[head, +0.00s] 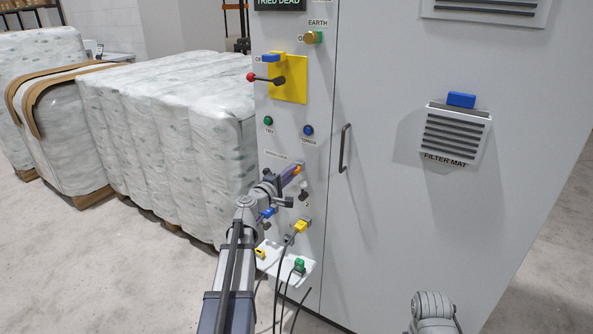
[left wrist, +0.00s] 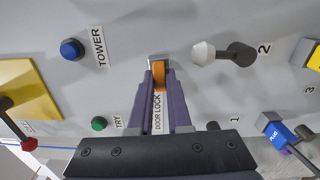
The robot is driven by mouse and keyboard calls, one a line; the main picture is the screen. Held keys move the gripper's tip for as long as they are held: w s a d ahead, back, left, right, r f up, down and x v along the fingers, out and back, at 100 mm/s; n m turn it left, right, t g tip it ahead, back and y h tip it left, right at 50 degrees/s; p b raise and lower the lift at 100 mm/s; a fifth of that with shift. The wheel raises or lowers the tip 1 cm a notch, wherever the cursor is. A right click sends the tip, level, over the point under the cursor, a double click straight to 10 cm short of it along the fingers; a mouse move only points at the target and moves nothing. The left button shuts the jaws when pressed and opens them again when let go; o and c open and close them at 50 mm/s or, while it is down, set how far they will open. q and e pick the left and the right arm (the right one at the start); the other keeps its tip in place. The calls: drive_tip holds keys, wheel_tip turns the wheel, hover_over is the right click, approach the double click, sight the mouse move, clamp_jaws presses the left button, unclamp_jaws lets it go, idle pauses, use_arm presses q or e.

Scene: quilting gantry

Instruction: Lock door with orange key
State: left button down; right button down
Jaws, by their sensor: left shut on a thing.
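My left gripper (head: 292,174) is at the narrow control panel of the grey cabinet, left of the door handle. In the left wrist view its two purple fingers (left wrist: 158,88) are shut on the orange key (left wrist: 159,76). The key also shows as a small orange patch in the head view (head: 297,168). The key's far end meets a silver lock piece (left wrist: 158,60) on the panel, above the DOOR LOCK label (left wrist: 157,113). How deep the key sits is hidden. The cabinet door (head: 400,220) looks closed. My right gripper is out of view.
Near the lock are a white knob (left wrist: 203,53), a blue TOWER button (left wrist: 71,50), a green TRY button (left wrist: 99,124) and a blue plug (left wrist: 279,131). A red-tipped lever (head: 265,78) is on a yellow plate above. Cables hang below by a small shelf (head: 272,251).

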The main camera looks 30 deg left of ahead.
use_arm(q)
drive_tip(key=n, duration=0.3)
drive_tip(key=shift+n, duration=0.4)
drive_tip(key=n, duration=0.3)
drive_tip(key=shift+n, duration=0.3)
